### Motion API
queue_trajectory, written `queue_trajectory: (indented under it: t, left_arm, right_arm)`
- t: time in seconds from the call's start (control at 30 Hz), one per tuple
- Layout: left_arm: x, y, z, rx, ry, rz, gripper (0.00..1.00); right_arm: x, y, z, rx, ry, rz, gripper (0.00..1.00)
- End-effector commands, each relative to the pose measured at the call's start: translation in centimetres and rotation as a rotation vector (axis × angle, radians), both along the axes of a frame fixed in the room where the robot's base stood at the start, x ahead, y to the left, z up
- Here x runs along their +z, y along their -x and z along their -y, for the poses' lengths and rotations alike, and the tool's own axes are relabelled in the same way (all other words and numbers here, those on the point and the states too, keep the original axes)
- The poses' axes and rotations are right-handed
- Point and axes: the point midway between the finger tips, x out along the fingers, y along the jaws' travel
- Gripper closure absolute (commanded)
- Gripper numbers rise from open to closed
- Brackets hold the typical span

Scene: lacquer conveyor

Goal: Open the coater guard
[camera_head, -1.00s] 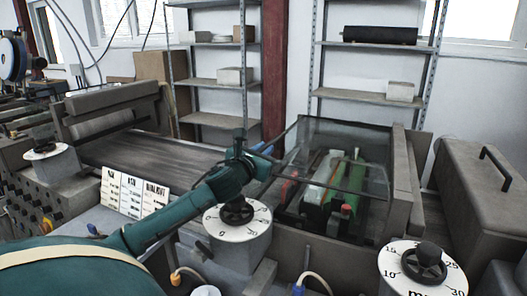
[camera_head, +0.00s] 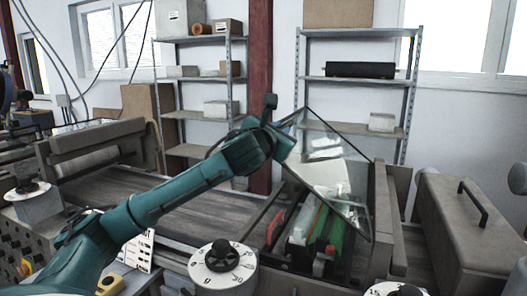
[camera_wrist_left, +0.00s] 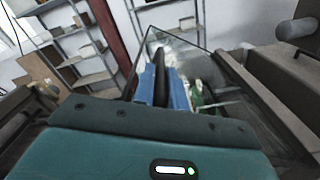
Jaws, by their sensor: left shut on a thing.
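The coater guard (camera_head: 335,171) is a clear panel in a dark frame. In the head view it stands tilted up and open over the coater, hinged on its right side. The coater's green and red rollers (camera_head: 318,222) show below it. My left gripper (camera_head: 290,118) is at the guard's raised upper left edge. In the left wrist view my blue fingers (camera_wrist_left: 163,86) are shut on a dark bar, the guard's handle (camera_wrist_left: 160,70). The guard's glass also shows behind them (camera_wrist_left: 188,58). My right gripper is not in view.
A white dial with a black knob (camera_head: 222,262) stands in front of the coater. A grey box with a black handle (camera_head: 465,225) is at the right. The dark conveyor belt (camera_head: 195,205) runs to the left. Metal shelves (camera_head: 305,100) stand behind.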

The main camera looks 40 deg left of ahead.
Motion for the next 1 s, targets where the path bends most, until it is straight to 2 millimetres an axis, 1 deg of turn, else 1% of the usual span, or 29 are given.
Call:
queue_trajectory:
  t: [0.03, 0.17, 0.2, 0.3, 0.47, 0.53, 0.7, 0.9, 1.0]
  left_arm:
    - [1.5, -0.3, 1.2, -0.008, 0.006, 0.014, 1.0]
    - [3.8, -1.1, 3.9, -0.01, 0.007, 0.014, 1.0]
    - [4.5, -1.4, 4.8, -0.011, 0.006, 0.014, 1.0]
    - [6.1, -2.2, 7.4, -0.012, 0.006, 0.013, 1.0]
    - [8.1, -3.5, 11.7, -0.013, 0.003, 0.009, 1.0]
    - [8.8, -4.1, 13.6, -0.012, -0.039, -0.005, 1.0]
    - [9.7, -5.6, 18.4, -0.01, -0.197, -0.057, 1.0]
    - [9.7, -7.4, 23.8, -0.01, -0.367, -0.116, 1.0]
    - [9.4, -8.1, 26.0, -0.01, -0.439, -0.143, 1.0]
  right_arm:
    - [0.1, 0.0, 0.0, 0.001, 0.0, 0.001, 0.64]
    - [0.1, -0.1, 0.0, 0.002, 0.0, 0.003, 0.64]
    - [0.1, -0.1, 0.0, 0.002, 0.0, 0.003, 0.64]
    - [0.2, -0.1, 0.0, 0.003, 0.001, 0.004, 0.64]
    - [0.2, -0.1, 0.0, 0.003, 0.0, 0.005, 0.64]
    - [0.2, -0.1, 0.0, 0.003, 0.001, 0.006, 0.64]
    - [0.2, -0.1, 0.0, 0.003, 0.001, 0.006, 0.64]
    - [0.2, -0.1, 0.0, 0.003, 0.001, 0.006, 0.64]
    - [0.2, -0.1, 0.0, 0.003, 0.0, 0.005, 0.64]
